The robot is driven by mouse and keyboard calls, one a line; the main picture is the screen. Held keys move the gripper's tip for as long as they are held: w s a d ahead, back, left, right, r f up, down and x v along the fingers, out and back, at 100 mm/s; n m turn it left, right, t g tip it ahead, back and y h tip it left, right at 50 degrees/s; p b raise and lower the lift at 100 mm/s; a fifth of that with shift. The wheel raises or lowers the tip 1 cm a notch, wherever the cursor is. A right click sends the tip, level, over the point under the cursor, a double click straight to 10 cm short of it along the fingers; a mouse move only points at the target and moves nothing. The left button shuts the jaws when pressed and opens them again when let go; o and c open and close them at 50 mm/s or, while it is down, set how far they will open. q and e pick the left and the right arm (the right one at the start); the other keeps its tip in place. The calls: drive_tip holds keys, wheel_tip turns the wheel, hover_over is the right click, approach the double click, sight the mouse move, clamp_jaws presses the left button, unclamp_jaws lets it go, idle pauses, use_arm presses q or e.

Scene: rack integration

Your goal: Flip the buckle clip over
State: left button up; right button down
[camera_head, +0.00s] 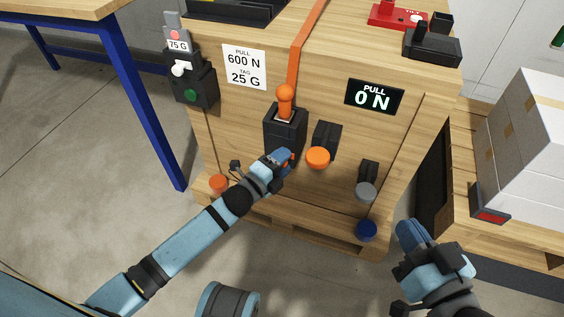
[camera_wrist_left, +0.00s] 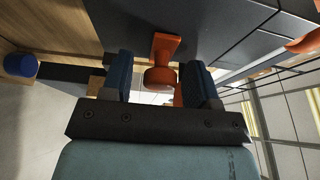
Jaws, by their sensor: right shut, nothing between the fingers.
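The black buckle (camera_head: 286,130) is mounted on the wooden crate's front below an orange strap. An orange lever (camera_head: 285,100) with a round knob stands up from its top. My left gripper (camera_head: 284,157) is at the buckle's lower end. In the left wrist view an orange clip with a rounded end (camera_wrist_left: 160,78) projects from a dark surface between the open fingers, with gaps on both sides. In the head view the gripper mostly hides this clip. My right gripper (camera_head: 411,231) is shut and empty, right of the crate's lower corner.
An orange knob (camera_head: 317,157), a grey knob (camera_head: 366,191) and a blue knob (camera_head: 367,229) project from the crate front, right of my left gripper. A blue-legged table (camera_head: 148,115) stands left. White boxes (camera_head: 526,125) stand on a pallet at right.

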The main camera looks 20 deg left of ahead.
use_arm(q)
clamp_jaws()
drive_tip(key=a+p, duration=0.1)
drive_tip(key=a, duration=0.3)
drive_tip(key=shift+w+a+p, duration=0.1)
drive_tip(key=shift+a+p, duration=0.15)
drive_tip(key=shift+p, duration=0.05)
drive_tip(key=shift+o, duration=0.3)
unclamp_jaws()
